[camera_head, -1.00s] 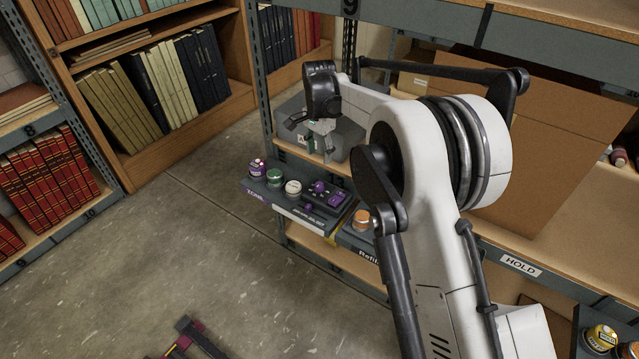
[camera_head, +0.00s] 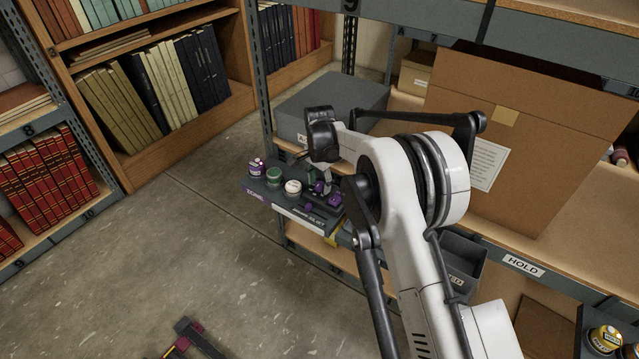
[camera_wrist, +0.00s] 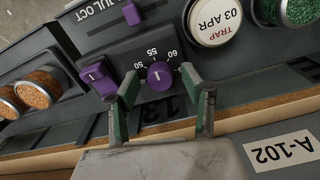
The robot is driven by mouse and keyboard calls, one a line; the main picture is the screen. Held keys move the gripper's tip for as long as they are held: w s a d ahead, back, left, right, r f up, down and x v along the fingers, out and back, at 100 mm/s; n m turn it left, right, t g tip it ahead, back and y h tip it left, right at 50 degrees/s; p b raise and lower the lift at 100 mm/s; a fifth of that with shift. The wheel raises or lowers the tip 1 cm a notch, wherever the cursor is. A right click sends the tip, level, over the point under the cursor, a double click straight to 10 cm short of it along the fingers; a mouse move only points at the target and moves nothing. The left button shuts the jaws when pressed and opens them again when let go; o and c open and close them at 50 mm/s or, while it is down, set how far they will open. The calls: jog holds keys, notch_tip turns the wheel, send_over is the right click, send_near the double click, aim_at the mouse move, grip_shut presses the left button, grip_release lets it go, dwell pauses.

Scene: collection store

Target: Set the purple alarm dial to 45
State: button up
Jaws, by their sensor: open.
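The purple alarm dial (camera_wrist: 160,76) is a round knob with a white pointer mark, on a dark panel (camera_wrist: 120,58). It shows upside down in the wrist view, with small white numbers including 55 and 60 around it. My gripper (camera_wrist: 160,82) is open, with one green-padded finger on each side of the dial. I cannot tell whether the fingers touch it. In the head view my gripper (camera_head: 326,186) is low over the panel and partly hides the purple controls.
Beside the dial are a purple switch (camera_wrist: 98,80) and a purple slider (camera_wrist: 132,13). A white-lidded jar (camera_wrist: 214,20) marked TRAP stands close by, with a green jar (camera_wrist: 298,10) beyond. A grey box (camera_head: 330,100) sits behind the panel.

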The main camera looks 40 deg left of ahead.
grip_shut()
jog(key=shift+n, duration=0.4)
jog(key=n+b, duration=0.2)
jog(key=n, duration=0.1)
jog(key=shift+f+n, duration=0.1)
jog(key=shift+n, duration=0.3)
jog(key=n+b, duration=0.2)
jog(key=n, duration=0.3)
jog(key=n+b, duration=0.1)
jog(key=n, duration=0.4)
jog(key=shift+n, duration=0.4)
jog(key=n, duration=0.4)
jog(key=shift+n+b, duration=0.4)
